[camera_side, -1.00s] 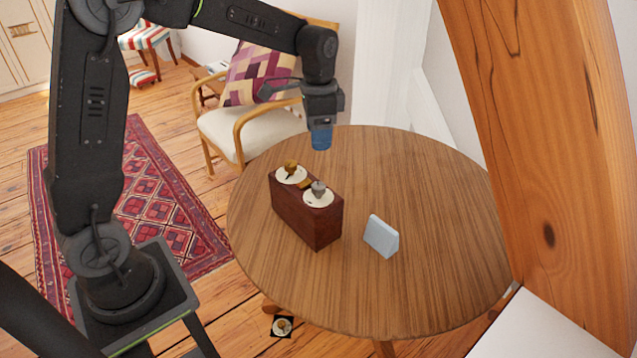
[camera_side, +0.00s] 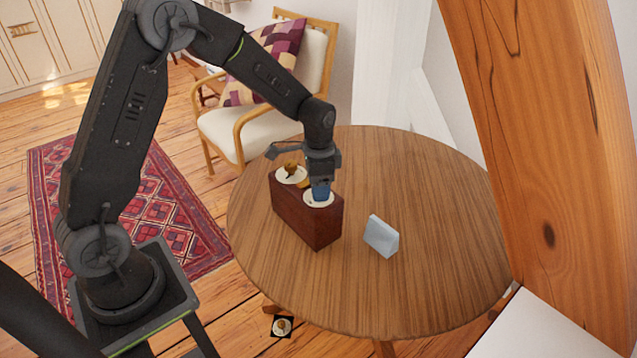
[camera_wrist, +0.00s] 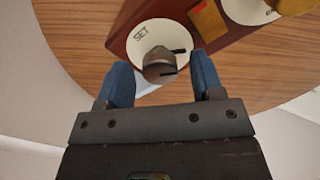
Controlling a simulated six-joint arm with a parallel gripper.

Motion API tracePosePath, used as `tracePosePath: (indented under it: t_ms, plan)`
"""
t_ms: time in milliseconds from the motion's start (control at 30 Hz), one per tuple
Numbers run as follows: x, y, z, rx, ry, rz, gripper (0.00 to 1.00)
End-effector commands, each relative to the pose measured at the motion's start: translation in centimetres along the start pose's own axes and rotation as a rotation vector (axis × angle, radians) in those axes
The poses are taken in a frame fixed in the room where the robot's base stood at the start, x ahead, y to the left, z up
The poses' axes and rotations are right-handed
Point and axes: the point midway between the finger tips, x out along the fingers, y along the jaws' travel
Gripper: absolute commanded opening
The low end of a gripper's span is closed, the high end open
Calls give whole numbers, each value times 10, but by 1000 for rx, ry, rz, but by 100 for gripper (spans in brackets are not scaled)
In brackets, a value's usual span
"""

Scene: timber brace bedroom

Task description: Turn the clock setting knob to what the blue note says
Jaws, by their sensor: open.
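A dark red-brown wooden box (camera_side: 305,217) stands on the round table with two white dials on top. The nearer dial (camera_wrist: 143,36), marked "SET", carries a grey knob (camera_wrist: 160,66). The other dial (camera_side: 291,174) has a brass knob (camera_side: 290,165). My gripper (camera_side: 320,190) is open, its blue fingers (camera_wrist: 163,85) pointing down over the SET dial. In the wrist view the grey knob sits between the fingertips, with gaps on both sides. In the side view the fingers hide the grey knob. A pale blue folded note (camera_side: 381,237) stands right of the box; no writing on it is readable.
The wooden table (camera_side: 430,270) is bare around the box and note. A thick timber brace (camera_side: 545,150) rises at the right. A cushioned armchair (camera_side: 250,130) stands behind the table. A brass piece (camera_wrist: 207,20) lies between the dials.

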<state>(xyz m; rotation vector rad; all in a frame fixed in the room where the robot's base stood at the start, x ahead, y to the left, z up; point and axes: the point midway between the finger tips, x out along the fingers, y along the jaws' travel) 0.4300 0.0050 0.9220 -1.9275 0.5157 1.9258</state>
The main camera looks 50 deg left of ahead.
Motion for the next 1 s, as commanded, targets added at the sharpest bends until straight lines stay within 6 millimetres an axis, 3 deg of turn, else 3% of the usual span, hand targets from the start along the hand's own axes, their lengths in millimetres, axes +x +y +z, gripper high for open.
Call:
tracePosePath:
  t_ms: [233,733,1000]
  plan:
    - [0,0,0,0,0,0,60]
    - [0,0,0,0,0,0,12]
    - [0,0,0,-34,0,0,11]
